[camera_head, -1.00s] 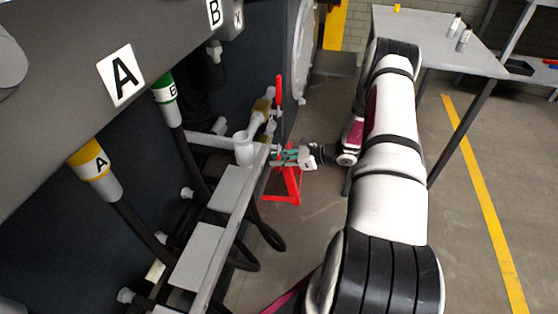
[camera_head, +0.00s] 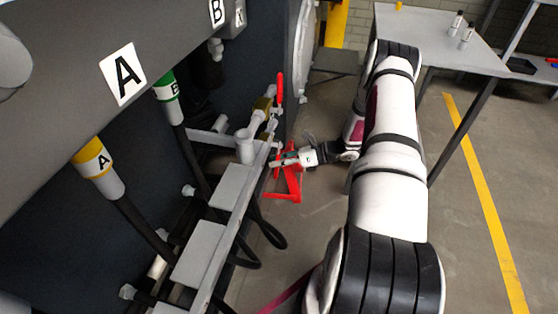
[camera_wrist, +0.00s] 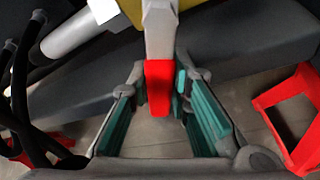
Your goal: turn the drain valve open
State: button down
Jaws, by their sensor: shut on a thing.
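In the wrist view, a red handle (camera_wrist: 158,88) hangs from a pale grey-white stem (camera_wrist: 160,35) and lies between the teal-padded fingers of my gripper (camera_wrist: 160,78). The fingers are on both sides of its lower part; small gaps seem to show in this view. In the head view, my gripper (camera_head: 283,161) is at the far end of the chassis rail, and its fingers hide most of what they hold. A separate upright red lever (camera_head: 279,88) stands above it, beside a yellow-brown valve body (camera_head: 262,104).
A red stand (camera_head: 290,185) is on the floor just below my gripper, also at right in the wrist view (camera_wrist: 290,110). The pale rail (camera_head: 225,225) and black hoses (camera_head: 265,230) lie to the left. A grey table (camera_head: 440,40) stands back right. Floor between is clear.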

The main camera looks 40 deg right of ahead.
aim_at(276, 170)
jog(key=shift+s+a+r+m+g+y, duration=0.15)
jog(key=shift+s+a+r+m+y, duration=0.15)
jog(key=shift+m, duration=0.2)
jog(key=shift+s+a+r+m+g+y, duration=0.1)
jog(key=shift+a+m+g+y, duration=0.05)
jog(key=shift+m+y, duration=0.3)
jog(key=m, duration=0.1)
jog(key=a+r+m+y, duration=0.1)
jog(key=shift+s+r+m, duration=0.2)
jog(key=shift+s+m, duration=0.1)
jog(key=shift+m, duration=0.05)
jog(key=m+y, duration=0.1)
jog(key=r+m, duration=0.1)
jog(key=shift+s+a+r+m+y+b, duration=0.2)
jog(key=shift+s+r+m+y+b, duration=0.1)
jog(key=shift+m+y+b, duration=0.1)
jog(key=shift+r+m+y, duration=0.35)
jog(key=shift+r+m, duration=0.35)
jog(key=shift+m, duration=0.4)
jog(key=shift+w+r, duration=0.1)
jog(key=c, duration=1.5)
grip_release()
jog(key=shift+o, duration=0.2)
jog(key=v, duration=1.2)
